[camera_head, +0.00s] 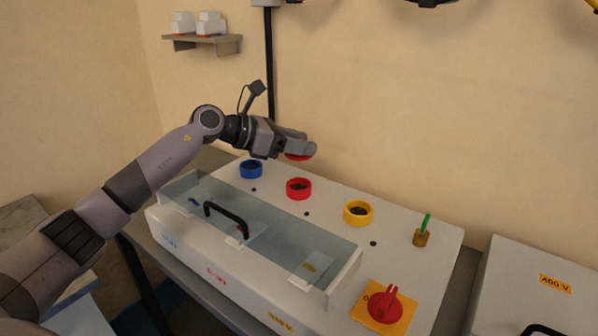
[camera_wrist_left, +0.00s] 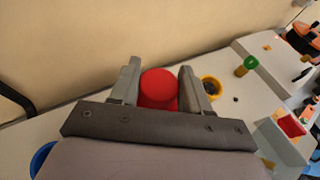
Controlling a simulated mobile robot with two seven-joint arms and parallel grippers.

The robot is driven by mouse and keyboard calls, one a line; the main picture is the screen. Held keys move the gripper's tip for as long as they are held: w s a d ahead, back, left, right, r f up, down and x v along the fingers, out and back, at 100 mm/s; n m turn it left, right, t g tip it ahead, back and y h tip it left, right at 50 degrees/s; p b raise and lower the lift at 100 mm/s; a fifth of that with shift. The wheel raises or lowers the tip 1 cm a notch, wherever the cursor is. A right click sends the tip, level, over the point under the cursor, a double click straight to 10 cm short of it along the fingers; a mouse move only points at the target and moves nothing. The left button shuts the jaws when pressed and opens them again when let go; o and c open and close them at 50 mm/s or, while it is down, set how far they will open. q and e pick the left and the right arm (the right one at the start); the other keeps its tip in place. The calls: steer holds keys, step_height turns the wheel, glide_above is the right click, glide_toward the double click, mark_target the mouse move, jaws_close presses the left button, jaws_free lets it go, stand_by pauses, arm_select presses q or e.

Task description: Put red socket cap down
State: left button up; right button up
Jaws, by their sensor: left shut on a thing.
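The red socket cap shows in the left wrist view (camera_wrist_left: 158,88) between the two fingers of my left gripper (camera_wrist_left: 157,80). In the head view my left gripper (camera_head: 300,144) is shut on the cap (camera_head: 298,157), whose red edge shows below the fingers. It is held above the back of the white bender box, behind the sockets. The red socket (camera_head: 298,188) stands open with a dark inside, in front of and below the cap. The blue socket (camera_head: 251,169) and the yellow socket (camera_head: 358,212) stand on either side of it. My right gripper is not in view.
A clear cover with a black handle (camera_head: 226,218) lies along the box's front. A green-topped brass piece (camera_head: 422,232) and a red rotary switch (camera_head: 384,303) are at the right. A wall shelf (camera_head: 202,40) holds white items. A 400 V box (camera_head: 540,285) stands further right.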

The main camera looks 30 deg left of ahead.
arm_select(q)
step_height(320, 180, down, 7)
steer(key=shift+f, duration=0.2)
stand_by(0.3)
steer(key=shift+f, duration=0.1)
steer(key=o, duration=1)
steer(key=shift+o, duration=0.2)
steer(key=shift+r, duration=0.2)
steer(key=b+v, duration=0.2)
steer(key=v, duration=0.8)
steer(key=shift+s+a+f, duration=0.1)
steer(key=shift+s+a, duration=0.1)
steer(key=shift+s+a+r, duration=0.35)
steer(key=shift+s, duration=0.15)
